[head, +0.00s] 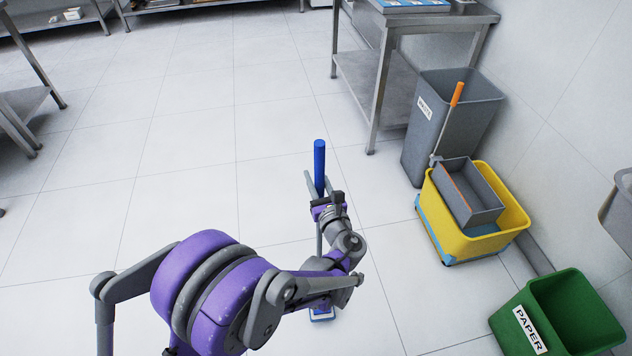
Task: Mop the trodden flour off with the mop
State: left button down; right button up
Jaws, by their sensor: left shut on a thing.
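The mop has a blue handle (319,160) that stands nearly upright in front of me. My left gripper (320,190) is shut around the handle. Below the gripper a thin grey pole shows beside my wrist. The blue and white mop head (322,315) shows in part at floor level; my forearm hides the rest. I cannot make out any trodden flour on the pale tiles. My right gripper is not in view.
A yellow mop bucket (513,208) with a grey wringer (480,215) stands at right. Behind it are a grey waste bin (425,135) and a steel table (482,17). A green paper bin (520,318) is at lower right. The floor at left and centre is clear.

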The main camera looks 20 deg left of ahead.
pick_arm(q)
jog(key=shift+r+p, duration=1.25)
jog(key=shift+r, duration=0.95)
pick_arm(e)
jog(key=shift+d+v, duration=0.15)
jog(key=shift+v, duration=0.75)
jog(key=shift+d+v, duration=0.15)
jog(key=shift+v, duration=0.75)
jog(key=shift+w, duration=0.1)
